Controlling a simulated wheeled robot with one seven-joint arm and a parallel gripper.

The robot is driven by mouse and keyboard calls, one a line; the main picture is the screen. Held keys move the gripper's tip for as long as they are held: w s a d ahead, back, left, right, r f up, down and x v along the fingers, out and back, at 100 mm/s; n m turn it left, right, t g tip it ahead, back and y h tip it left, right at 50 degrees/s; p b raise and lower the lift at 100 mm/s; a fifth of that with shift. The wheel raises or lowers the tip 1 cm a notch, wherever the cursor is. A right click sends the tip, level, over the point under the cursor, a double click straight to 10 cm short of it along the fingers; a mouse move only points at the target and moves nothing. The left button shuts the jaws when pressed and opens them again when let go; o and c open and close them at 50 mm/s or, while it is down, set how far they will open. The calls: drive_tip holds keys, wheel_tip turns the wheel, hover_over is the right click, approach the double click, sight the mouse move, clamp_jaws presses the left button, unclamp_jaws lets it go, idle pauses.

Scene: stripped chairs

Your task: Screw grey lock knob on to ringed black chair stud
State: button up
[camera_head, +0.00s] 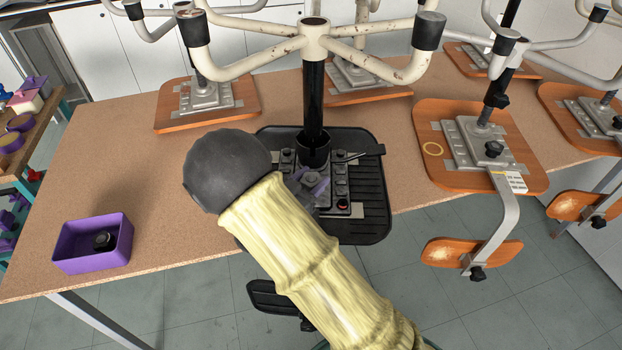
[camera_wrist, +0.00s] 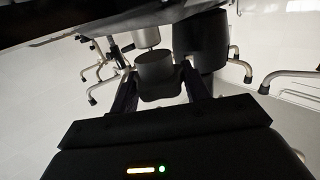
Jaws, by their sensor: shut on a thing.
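The black chair seat (camera_head: 368,222) lies upside down on the table, with its grey mechanism plate and black column (camera_head: 314,98) on top. My gripper (camera_head: 312,184) is at this plate, mostly hidden behind my arm in the head view. In the wrist view my gripper (camera_wrist: 157,80) is shut on a dark grey round knob (camera_wrist: 155,68). A light metal cylinder (camera_wrist: 146,38) shows just behind the knob. I cannot tell whether they touch. The black column (camera_wrist: 201,42) stands close on the right there. I cannot make out the stud or a ring on it.
A purple bin (camera_head: 92,260) with a black knob (camera_head: 103,240) stands on the table at left. Wooden chair seats surround the black one; the right one (camera_head: 480,140) bears a pale ring. Chair legs (camera_head: 316,38) spread above.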

drive_tip(key=shift+f, duration=0.3)
drive_tip(key=shift+r, duration=0.2)
idle(0.3)
drive_tip(key=shift+s+d+p, duration=0.1)
drive_tip(key=shift+d+p, duration=0.05)
drive_tip(key=shift+p, duration=0.15)
idle(0.6)
drive_tip(key=shift+f, duration=0.2)
drive_tip(key=shift+r+p, duration=0.25)
drive_tip(key=shift+p, duration=0.25)
idle(1.9)
idle(0.7)
